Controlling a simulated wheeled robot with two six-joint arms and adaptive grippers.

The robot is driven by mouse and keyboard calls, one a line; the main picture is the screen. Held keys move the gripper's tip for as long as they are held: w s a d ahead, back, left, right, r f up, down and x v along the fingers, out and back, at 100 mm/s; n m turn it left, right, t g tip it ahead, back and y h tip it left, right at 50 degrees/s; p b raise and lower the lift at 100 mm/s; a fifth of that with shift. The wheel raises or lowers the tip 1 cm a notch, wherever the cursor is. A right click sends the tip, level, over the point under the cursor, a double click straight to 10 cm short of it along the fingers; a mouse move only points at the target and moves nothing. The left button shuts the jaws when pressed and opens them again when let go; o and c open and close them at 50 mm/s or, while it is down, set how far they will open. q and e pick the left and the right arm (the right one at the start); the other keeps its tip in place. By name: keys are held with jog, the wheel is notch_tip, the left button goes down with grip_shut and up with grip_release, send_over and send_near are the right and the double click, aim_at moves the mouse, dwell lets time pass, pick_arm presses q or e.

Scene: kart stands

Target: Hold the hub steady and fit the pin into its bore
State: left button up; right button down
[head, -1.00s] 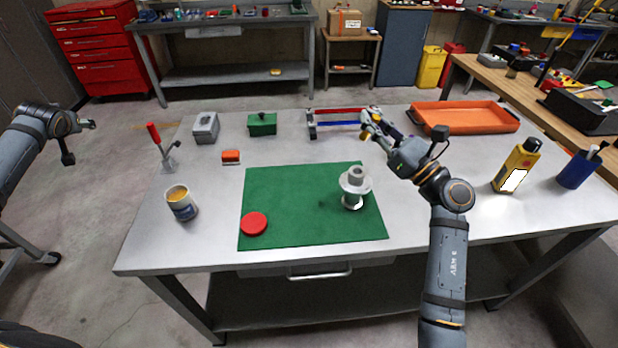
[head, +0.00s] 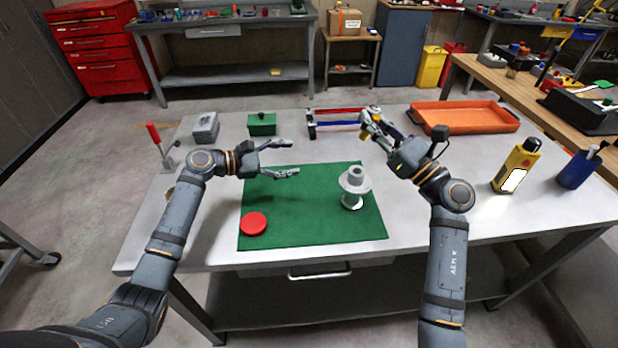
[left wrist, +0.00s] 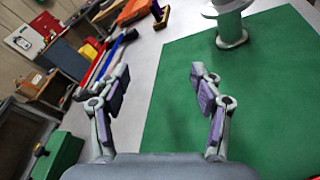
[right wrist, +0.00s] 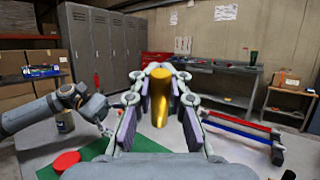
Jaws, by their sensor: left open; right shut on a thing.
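The pale grey flanged hub (head: 353,189) stands upright on the right part of the green mat (head: 300,225). It also shows at the top of the left wrist view (left wrist: 231,22), cut off by the edge. My left gripper (head: 292,158) is open and empty above the mat's back left part, apart from the hub and to its left. Its spread fingers show in the left wrist view (left wrist: 160,78). My right gripper (head: 369,124) is shut on the brass-coloured pin (right wrist: 159,98), held in the air behind the hub. The hub's bore is too small to judge.
A red disc (head: 253,223) lies on the mat's front left. A red and blue rack (head: 334,118), green box (head: 262,124) and orange tray (head: 465,119) stand at the back. A yellow bottle (head: 516,166) stands right. My left arm partly hides a cup at the left.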

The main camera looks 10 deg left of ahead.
aim_at(357, 175)
jog(key=shift+d, duration=0.1)
pick_arm(q)
jog(key=s+d+n+g+h, duration=0.2)
jog(key=s+d+g+h, duration=0.15)
jog(key=s+d, duration=0.35)
jog(key=shift+h, duration=0.45)
jog(key=x, duration=1.3)
jog(key=shift+w+a+f, duration=0.15)
jog(key=shift+w+f, duration=0.05)
jog(key=shift+w, duration=0.2)
grip_shut()
jog(key=shift+c, duration=0.2)
grip_release()
